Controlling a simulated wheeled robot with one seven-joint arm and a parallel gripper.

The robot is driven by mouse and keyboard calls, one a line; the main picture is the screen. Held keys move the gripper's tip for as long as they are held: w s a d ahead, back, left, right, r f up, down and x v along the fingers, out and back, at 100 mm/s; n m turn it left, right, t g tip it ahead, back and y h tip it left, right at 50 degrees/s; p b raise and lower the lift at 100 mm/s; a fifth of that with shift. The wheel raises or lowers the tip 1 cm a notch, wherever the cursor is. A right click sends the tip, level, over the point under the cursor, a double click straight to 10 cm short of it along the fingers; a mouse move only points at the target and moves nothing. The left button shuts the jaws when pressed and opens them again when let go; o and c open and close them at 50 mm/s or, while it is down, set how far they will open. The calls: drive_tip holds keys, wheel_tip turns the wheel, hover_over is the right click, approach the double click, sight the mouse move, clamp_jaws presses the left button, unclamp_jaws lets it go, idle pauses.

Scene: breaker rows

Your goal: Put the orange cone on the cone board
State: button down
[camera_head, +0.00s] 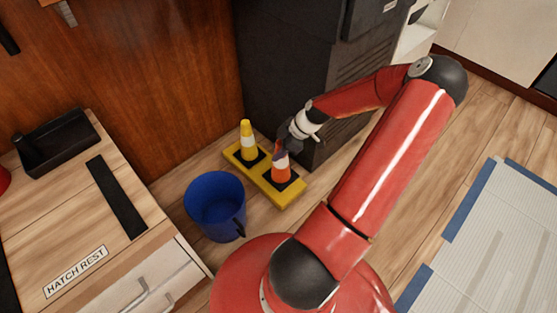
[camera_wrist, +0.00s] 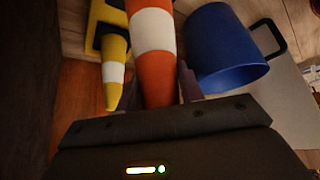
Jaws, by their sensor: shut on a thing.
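The orange cone (camera_head: 281,168) has a white band and stands upright over the right part of the yellow cone board (camera_head: 288,194) on the floor. Its dark base appears to sit on the board, though contact is hard to confirm. My gripper (camera_head: 283,149) is shut on the cone's upper part. In the wrist view the orange cone (camera_wrist: 153,50) runs up from between the fingers (camera_wrist: 163,92). A yellow cone (camera_head: 247,140) with a white band stands on the board's left part; it also shows in the wrist view (camera_wrist: 115,65).
A blue bucket (camera_head: 215,205) stands on the floor just left of the board. A dark cabinet (camera_head: 290,70) rises close behind it. A wooden counter (camera_head: 70,215) with a black tray (camera_head: 58,143) is at left. Open floor lies right of the board.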

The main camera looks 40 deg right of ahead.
wheel_tip(320, 180, down, 5)
drive_tip(key=shift+r+b, duration=0.2)
drive_tip(key=shift+b, duration=0.3)
drive_tip(key=c, duration=0.9)
unclamp_jaws()
drive_tip(key=shift+f, duration=0.1)
